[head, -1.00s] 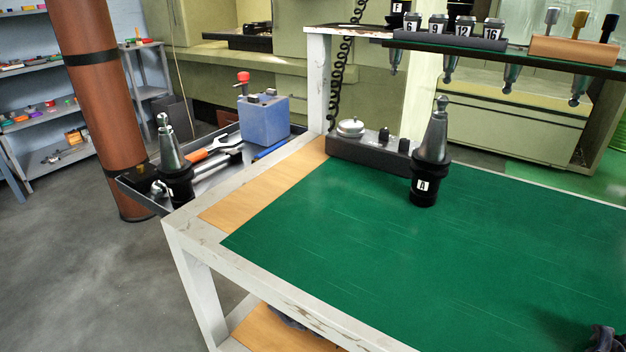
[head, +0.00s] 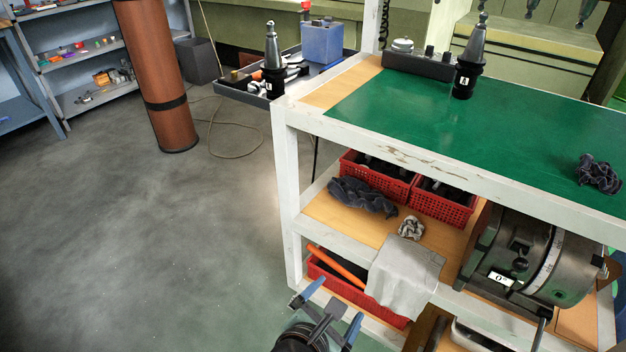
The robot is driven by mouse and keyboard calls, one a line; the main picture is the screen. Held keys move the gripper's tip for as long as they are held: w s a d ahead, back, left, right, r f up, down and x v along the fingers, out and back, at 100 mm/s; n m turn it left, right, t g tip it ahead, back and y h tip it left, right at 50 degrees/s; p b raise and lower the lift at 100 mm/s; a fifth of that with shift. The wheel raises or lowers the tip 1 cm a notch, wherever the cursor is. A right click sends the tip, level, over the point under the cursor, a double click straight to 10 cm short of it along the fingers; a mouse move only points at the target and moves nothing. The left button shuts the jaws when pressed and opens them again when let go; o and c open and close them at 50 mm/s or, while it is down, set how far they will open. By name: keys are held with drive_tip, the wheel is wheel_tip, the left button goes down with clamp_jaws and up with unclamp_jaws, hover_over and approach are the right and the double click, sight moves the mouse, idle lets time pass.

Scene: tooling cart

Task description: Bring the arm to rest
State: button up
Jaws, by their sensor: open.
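My gripper (head: 341,299) shows at the bottom of the head view, in front of the cart's lower left corner. Its two blue fingers stand apart with nothing between them. The tooling cart (head: 430,162) has a white frame and a green top (head: 500,120). A black and steel tool holder labelled A (head: 468,70) stands upright on the green top. Another tool holder (head: 273,62) stands in the side tray at the left. Most of my arm is outside the view.
Red baskets (head: 445,205) and a dark rag (head: 360,197) sit on the middle shelf. A grey cloth (head: 403,272) hangs over its edge. A heavy round machine unit (head: 535,258) is at the right. A brown column (head: 155,75) stands at left; the floor (head: 150,250) between is clear.

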drive_tip(key=w+a+r+m+t+y, duration=0.1)
drive_tip(key=w+r+m+t, duration=0.3)
drive_tip(key=r, duration=0.6)
drive_tip(key=a+r+m+t, duration=0.15)
drive_tip(key=r+m, duration=0.35)
drive_tip(key=r, duration=0.5)
drive_tip(key=w+r+m+t+y, duration=0.1)
drive_tip(key=w+r+m+t, duration=0.3)
drive_tip(key=r, duration=0.7)
drive_tip(key=s+r+m+t+y, duration=0.1)
drive_tip(key=s+r+m+t, duration=0.1)
drive_tip(key=s+r+m, duration=0.45)
drive_tip(key=s+a+r+m+t+y, duration=0.1)
drive_tip(key=s+r+m+t, duration=0.15)
drive_tip(key=r, duration=0.75)
drive_tip(key=s+r+m+t+y, duration=0.1)
drive_tip(key=s+r+m+t, duration=0.2)
drive_tip(key=s+r, duration=0.4)
wheel_tip(320, 180, up, 30)
drive_tip(key=m+p, duration=0.1)
drive_tip(key=p, duration=2.7)
drive_tip(key=shift+w+a+p, duration=0.2)
drive_tip(key=shift+w+p, duration=0.2)
drive_tip(key=shift+r, duration=0.1)
